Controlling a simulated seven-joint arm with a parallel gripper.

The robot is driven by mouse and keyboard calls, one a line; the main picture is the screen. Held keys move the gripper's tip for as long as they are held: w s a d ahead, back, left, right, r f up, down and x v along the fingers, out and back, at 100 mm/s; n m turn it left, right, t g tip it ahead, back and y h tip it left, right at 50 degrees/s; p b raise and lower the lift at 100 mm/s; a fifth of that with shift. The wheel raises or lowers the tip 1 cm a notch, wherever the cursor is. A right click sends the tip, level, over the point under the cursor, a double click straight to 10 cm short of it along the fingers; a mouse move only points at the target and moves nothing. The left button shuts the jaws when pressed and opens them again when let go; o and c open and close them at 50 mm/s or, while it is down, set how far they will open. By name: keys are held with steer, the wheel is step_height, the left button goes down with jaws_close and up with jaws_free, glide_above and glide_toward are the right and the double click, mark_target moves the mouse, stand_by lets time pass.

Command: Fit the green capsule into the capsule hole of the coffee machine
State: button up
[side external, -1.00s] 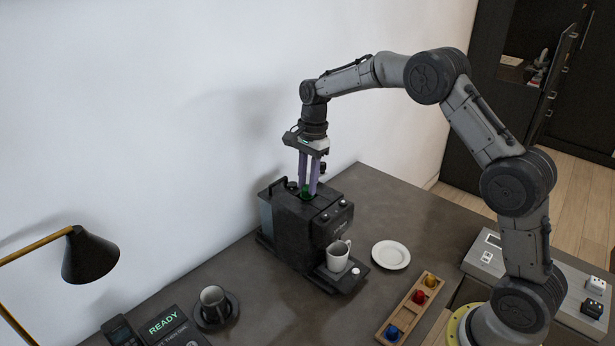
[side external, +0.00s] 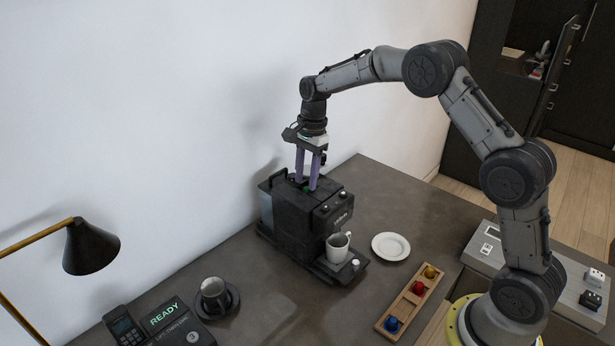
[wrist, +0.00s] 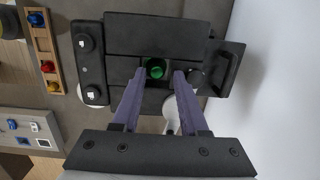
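The black coffee machine (side external: 290,225) stands on the dark counter near the wall. The green capsule (wrist: 155,68) sits at the dark capsule hole in the machine's top; how deep it sits I cannot tell. A sliver of green shows at the fingertips in the side external view. My gripper (side external: 306,188) points down over the hole. Its two purple fingers are spread, one on each side of the capsule. In the wrist view, my gripper's fingertips (wrist: 160,74) show a gap to the capsule, at least on the right.
A white cup (side external: 338,247) stands at the machine's front, with a white plate (side external: 390,246) beside it. A wooden rack (side external: 408,306) holds yellow, red and blue capsules. A dark cup (side external: 213,291), a READY display (side external: 168,315) and a lamp (side external: 91,247) are at the left.

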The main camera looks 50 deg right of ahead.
steer(key=shift+o, duration=0.4)
steer(key=shift+s+f, duration=0.5)
steer(key=shift+f, duration=0.1)
step_height(320, 180, up, 15)
steer(key=d, duration=0.1)
steer(key=shift+w+d, duration=0.3)
steer(key=shift+w, duration=0.05)
